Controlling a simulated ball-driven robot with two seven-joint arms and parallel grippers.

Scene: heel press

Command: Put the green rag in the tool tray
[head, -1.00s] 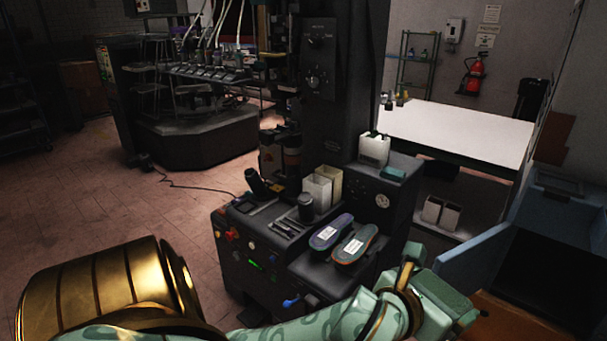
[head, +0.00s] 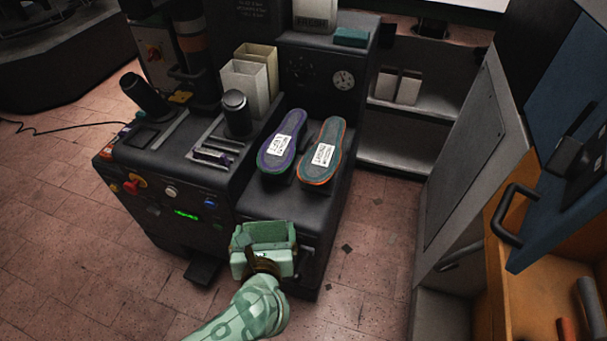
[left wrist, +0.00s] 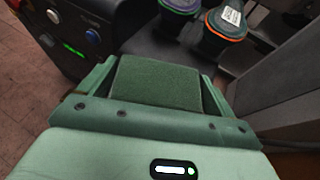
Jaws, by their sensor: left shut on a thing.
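My left gripper (head: 266,240) is in front of the press, low beside its front right corner. It is shut on the green rag (left wrist: 155,82), a dark green, rough-textured piece between the fingers in the left wrist view. In the head view the rag is mostly hidden by the pale green fingers. A shallow slotted tray (head: 208,140) with metal bars and a small purple item lies on the press top, left of the gripper. An orange-lined compartment (head: 535,300) with cylinders is at the lower right. I cannot tell for certain which is the tool tray. My right gripper is not in view.
Two shoe soles (head: 281,145) with white labels stand on the press ledge. A black cup (head: 237,113), white bins (head: 245,85) and a teal block (head: 352,37) are on the press. A grey cabinet panel (head: 470,160) stands at the right. Tiled floor is clear between them.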

